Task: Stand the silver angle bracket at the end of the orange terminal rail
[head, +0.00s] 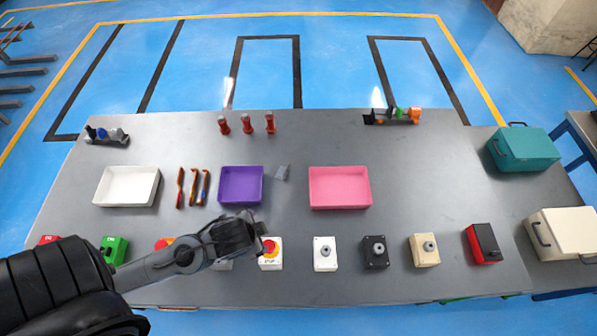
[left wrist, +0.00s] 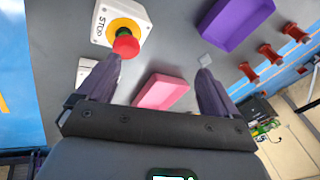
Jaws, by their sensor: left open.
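The silver angle bracket (head: 282,172) lies on the grey table between the purple tray and the pink tray. In the left wrist view the bracket (left wrist: 206,61) shows just beyond the tip of one finger, apart from it as far as I can tell. A short rail (head: 395,116) with orange and green blocks sits at the back right of the table. In the wrist view a green-coloured part of it (left wrist: 264,129) appears small at the right. My left gripper (head: 257,236) is open and empty, above the front row of control boxes by the red-yellow stop button. My right gripper is not in view.
A purple tray (head: 241,185) and a pink tray (head: 340,188) flank the bracket. The stop button box (head: 270,262) is beside the gripper. Red posts (head: 247,124) stand behind the purple tray. Another rail (head: 106,135) sits back left. The table right of the pink tray is clear.

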